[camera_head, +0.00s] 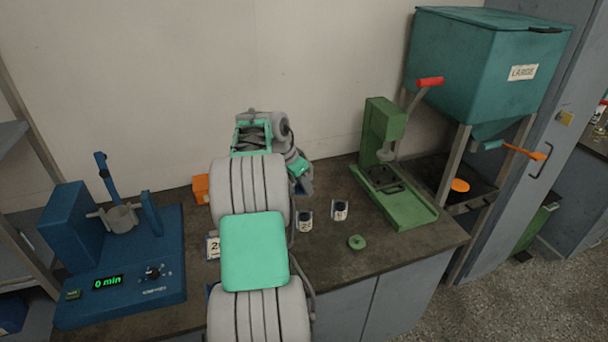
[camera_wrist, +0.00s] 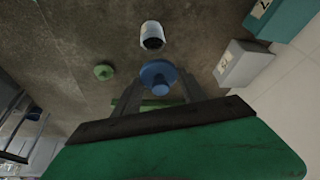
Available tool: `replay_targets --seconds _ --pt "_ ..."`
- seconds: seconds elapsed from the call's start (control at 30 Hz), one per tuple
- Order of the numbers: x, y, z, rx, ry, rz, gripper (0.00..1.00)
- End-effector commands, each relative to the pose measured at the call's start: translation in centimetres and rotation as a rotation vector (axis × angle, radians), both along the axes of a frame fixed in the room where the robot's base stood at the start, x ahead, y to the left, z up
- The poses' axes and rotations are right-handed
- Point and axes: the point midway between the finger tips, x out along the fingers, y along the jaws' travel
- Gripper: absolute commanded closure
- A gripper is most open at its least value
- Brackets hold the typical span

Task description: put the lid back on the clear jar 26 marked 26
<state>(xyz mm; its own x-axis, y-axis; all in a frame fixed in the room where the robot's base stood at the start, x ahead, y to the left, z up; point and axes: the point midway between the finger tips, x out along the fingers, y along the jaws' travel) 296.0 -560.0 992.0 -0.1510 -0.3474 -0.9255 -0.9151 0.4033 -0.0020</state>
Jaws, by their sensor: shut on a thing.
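My gripper (camera_wrist: 158,84) is shut on a blue round lid with a knob (camera_wrist: 158,72), in the wrist view. A pale open jar (camera_wrist: 152,29) with a dark inside stands just beyond the lid, apart from it in the picture; no number on it is readable there. In the head view two small labelled jars stand on the bench right of my arm. The left jar's (camera_head: 305,219) label seems to start with 2; the right jar's (camera_head: 340,209) label is too small to read.
A green round lid (camera_head: 357,242) lies near the bench's front edge. A green press (camera_head: 390,185) stands to the right, a blue shaker (camera_head: 120,260) to the left. An orange box (camera_head: 201,189) is behind my arm. A grey box (camera_wrist: 240,64) shows in the wrist view.

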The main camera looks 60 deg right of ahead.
Motion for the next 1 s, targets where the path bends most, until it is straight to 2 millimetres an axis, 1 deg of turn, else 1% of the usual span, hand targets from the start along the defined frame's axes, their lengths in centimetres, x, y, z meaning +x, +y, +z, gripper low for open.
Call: replay_targets --seconds 0.03,0.1,0.27,0.7,0.83,1.0 --pt "-0.6 -0.4 0.1 -0.001 0.001 -0.021 0.88" --pt "-1.0 -0.6 -0.2 -0.002 0.001 -0.033 0.88" --pt "-1.0 -0.6 -1.2 -0.002 0.002 -0.033 0.88" --pt "-0.9 -0.6 -5.9 -0.003 0.001 -0.031 0.88" --pt "-0.9 -0.6 -6.5 -0.003 0.001 -0.03 0.88" --pt "-0.9 -0.6 -6.5 -0.003 0.001 -0.03 0.88"
